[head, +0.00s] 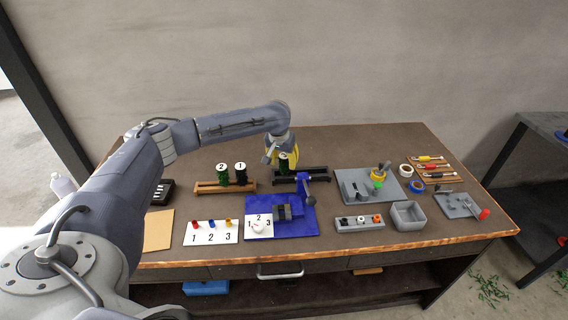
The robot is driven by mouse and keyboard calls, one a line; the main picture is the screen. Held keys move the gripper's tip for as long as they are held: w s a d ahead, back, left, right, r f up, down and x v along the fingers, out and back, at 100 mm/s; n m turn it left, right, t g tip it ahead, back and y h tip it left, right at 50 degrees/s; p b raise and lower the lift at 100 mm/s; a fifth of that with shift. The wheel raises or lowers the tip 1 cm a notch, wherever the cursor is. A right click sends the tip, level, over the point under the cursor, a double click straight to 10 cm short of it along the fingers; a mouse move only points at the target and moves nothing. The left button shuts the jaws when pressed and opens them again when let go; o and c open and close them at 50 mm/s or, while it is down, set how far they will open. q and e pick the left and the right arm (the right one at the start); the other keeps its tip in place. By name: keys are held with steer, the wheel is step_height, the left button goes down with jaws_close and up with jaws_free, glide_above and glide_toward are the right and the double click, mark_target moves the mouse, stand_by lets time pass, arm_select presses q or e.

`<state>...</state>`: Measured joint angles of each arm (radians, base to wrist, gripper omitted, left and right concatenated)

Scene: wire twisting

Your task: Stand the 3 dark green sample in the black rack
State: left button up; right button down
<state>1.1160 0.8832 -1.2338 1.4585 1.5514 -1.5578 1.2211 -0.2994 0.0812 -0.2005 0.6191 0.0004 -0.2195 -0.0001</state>
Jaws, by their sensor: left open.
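A dark green sample (284,166) with a white numbered cap stands at the left part of the black rack (314,173); its number is too small to read surely. My left gripper (283,159) is open around or just above this sample, coming from above and partly hiding it. I cannot tell whether its fingers touch the sample. Two other samples stand upright in the brown wooden rack to the left: a green one marked 2 (222,176) and a very dark one marked 1 (240,175). My right gripper is out of view.
The wooden rack (210,189) stands left of the black rack. A blue plate with a vise (288,213) lies close in front of the black rack, its upright lever near the rack. A grey fixture (355,187) stands to the right. A white numbered card (211,239) lies front left.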

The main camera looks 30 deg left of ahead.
arm_select(q)
steer(key=v, duration=1)
steer(key=shift+r, duration=0.2)
steer(key=shift+d, duration=0.15)
